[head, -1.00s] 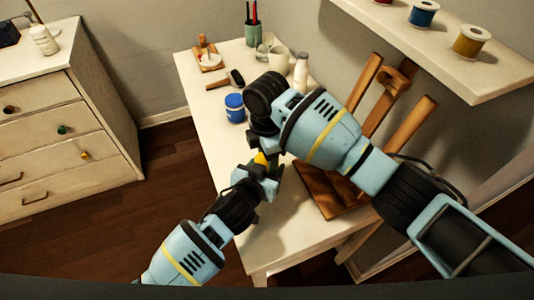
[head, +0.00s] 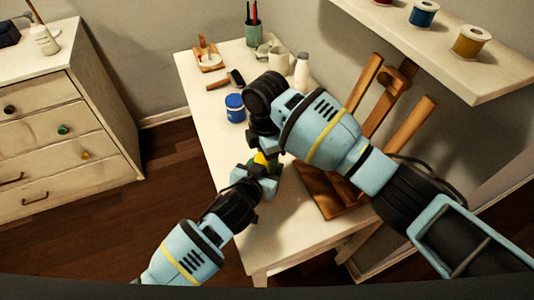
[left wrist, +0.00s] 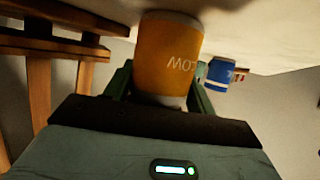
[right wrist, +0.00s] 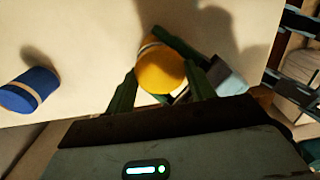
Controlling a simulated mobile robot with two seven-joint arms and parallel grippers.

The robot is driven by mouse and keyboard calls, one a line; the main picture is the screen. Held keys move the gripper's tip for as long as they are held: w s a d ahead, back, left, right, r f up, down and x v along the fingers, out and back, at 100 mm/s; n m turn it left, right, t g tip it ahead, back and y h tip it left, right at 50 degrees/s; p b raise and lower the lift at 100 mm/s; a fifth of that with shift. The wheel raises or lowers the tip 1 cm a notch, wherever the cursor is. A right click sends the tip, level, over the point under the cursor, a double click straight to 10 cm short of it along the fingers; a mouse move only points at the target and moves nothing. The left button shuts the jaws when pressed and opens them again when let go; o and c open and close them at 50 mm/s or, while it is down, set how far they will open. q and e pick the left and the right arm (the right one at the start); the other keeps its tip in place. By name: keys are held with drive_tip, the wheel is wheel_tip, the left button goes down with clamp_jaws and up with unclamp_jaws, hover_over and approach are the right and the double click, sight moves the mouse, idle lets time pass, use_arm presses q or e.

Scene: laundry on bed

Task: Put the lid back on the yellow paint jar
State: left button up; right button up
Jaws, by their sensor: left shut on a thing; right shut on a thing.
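The yellow paint jar (left wrist: 170,55) is upright at the table, its label upside down in the left wrist view. My left gripper (head: 262,168) is shut around it; the jar is between its fingers. In the right wrist view the yellow lid (right wrist: 160,70) is between the fingers of my right gripper (right wrist: 160,84), which is shut on it from above. The lid is at the jar's mouth, with a pale band showing beside it; I cannot tell whether it is fully seated. In the head view my right gripper hides most of the jar and lid.
A blue paint jar (head: 235,108) stands behind the grippers on the white table (head: 205,110). A wooden easel (head: 335,190) is to the right. The table's front is clear.

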drive_tip(key=shift+d+f, duration=0.15)
drive_tip(key=shift+f, duration=0.8)
drive_tip(key=shift+r, duration=0.15)
drive_tip(key=shift+s+r, duration=0.2)
drive_tip(key=shift+r, duration=0.15)
idle(0.5)
drive_tip(key=shift+w+r, duration=0.1)
drive_tip(key=shift+r, duration=0.2)
idle(0.6)
drive_tip(key=shift+w+d+f, duration=0.1)
drive_tip(key=shift+w+f, duration=0.1)
drive_tip(key=shift+f, duration=0.6)
idle(0.6)
drive_tip(key=o, duration=0.6)
drive_tip(key=shift+r, duration=0.1)
drive_tip(key=shift+a+r, duration=0.2)
drive_tip(key=shift+r, duration=2.05)
